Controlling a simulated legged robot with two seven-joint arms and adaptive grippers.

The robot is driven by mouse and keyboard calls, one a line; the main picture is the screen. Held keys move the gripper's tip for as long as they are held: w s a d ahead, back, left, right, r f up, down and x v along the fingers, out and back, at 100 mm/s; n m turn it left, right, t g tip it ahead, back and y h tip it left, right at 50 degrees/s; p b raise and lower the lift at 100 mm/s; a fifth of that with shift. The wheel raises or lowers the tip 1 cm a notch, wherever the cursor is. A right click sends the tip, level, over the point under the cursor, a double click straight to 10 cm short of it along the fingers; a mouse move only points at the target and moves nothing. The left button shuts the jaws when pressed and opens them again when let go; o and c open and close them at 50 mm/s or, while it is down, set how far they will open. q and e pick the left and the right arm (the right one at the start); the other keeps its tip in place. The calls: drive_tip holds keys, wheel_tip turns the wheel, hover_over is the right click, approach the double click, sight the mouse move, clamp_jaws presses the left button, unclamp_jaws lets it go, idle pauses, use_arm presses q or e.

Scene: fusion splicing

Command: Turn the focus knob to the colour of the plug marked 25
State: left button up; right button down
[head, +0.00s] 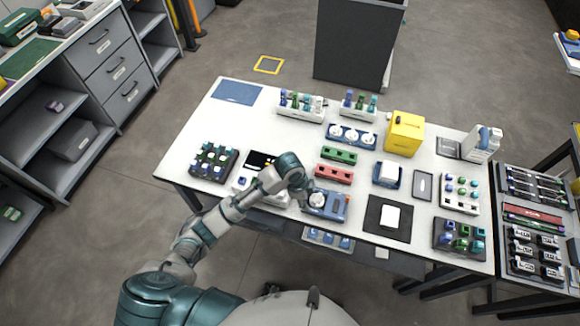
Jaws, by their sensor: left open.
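A blue device (338,207) with a round white knob (317,199) sits at the table's near edge; I take this for the focus knob, but its colour marks are too small to read. My left gripper (305,204) is open, close beside the left side of the knob; I cannot tell whether it touches it. Coloured plugs stand in a dark block (212,178) at the left, in white racks (288,111) at the back, and in a white board (458,207) and a dark block (448,247) at the right. No number 25 is legible. My right gripper is out of view.
A yellow box (404,133), a blue tray with white round parts (351,134), and green (339,155) and red (334,173) blocks stand behind the blue device. A black mat (373,212) with a white block lies to its right. The table's left back is mostly clear.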

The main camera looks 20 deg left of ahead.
use_arm(q)
drive_tip(key=w+a+r+m+y, duration=0.1)
drive_tip(key=w+a+r+m, duration=0.1)
drive_tip(key=w+a+r, duration=0.3)
drive_tip(key=w+a+r+m+g+y, duration=0.1)
drive_tip(key=w+r, duration=0.1)
drive_tip(key=r, duration=0.4)
drive_tip(key=w+a+r+m+y, duration=0.1)
drive_tip(key=w+a+r+m, duration=0.1)
drive_tip(key=w+a+r, duration=0.3)
drive_tip(key=f, duration=0.5)
drive_tip(key=s+d+f, duration=0.1)
drive_tip(key=f, duration=0.4)
drive_tip(key=d+f+b, duration=0.1)
drive_tip(key=f, duration=0.4)
drive_tip(key=shift+s+d+f, duration=0.1)
drive_tip(key=shift+s+f, duration=0.05)
drive_tip(key=shift+f, duration=0.6)
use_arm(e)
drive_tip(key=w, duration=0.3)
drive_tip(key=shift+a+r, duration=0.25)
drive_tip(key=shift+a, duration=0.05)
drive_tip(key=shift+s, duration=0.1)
use_arm(q)
clamp_jaws()
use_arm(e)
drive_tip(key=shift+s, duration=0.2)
